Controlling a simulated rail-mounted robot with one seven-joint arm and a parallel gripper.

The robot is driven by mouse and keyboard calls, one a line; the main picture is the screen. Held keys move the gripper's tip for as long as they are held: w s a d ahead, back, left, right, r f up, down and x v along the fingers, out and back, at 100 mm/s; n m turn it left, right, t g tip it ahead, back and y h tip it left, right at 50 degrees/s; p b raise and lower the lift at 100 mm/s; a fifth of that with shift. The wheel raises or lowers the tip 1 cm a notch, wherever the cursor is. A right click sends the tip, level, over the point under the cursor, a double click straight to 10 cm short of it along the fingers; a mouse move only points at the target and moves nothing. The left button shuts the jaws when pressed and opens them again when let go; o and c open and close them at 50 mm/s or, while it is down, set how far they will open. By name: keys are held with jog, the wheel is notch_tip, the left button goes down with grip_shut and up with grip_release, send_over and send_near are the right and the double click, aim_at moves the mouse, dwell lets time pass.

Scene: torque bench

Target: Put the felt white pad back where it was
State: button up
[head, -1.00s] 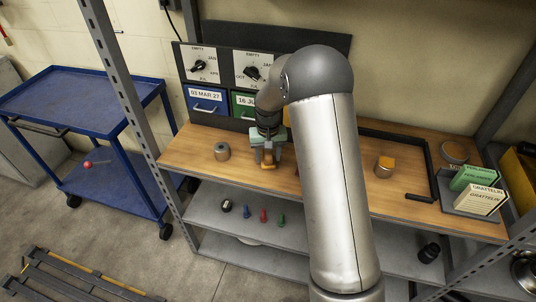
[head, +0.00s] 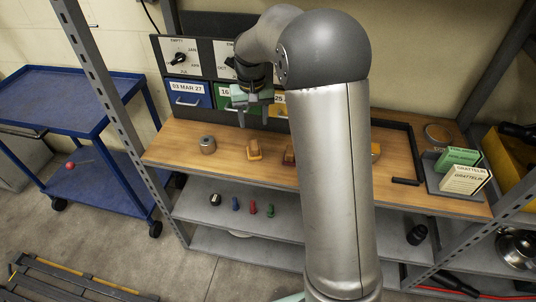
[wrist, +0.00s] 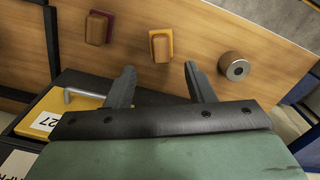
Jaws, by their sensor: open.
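I cannot pick out a felt white pad for certain in either view. A pale, flat round thing (head: 241,234) lies low under the shelf, mostly hidden. A wooden block with a yellow-orange base (head: 254,150) stands on the bench; it also shows in the wrist view (wrist: 161,46). A block with a dark red base (head: 289,156) stands to its right, partly hidden by my arm; it also shows in the wrist view (wrist: 97,28). My gripper (head: 253,119) is open and empty, raised above the bench before the drawers. In the wrist view its fingers (wrist: 158,72) are spread, apart from the blocks.
A grey metal cylinder (head: 208,145) stands at the bench's left. Blue (head: 190,103), green and yellow drawers stand behind. A tray of cards (head: 462,178) and a dark frame (head: 418,160) are at right. Several small coloured pieces lie on the shelf below. A blue cart (head: 75,110) stands left.

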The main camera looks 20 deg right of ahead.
jog(key=s+n, duration=0.1)
jog(key=s, duration=3)
jog(key=shift+s+a+r+n, duration=0.3)
jog(key=shift+a+r, duration=0.15)
jog(key=shift+d, duration=0.15)
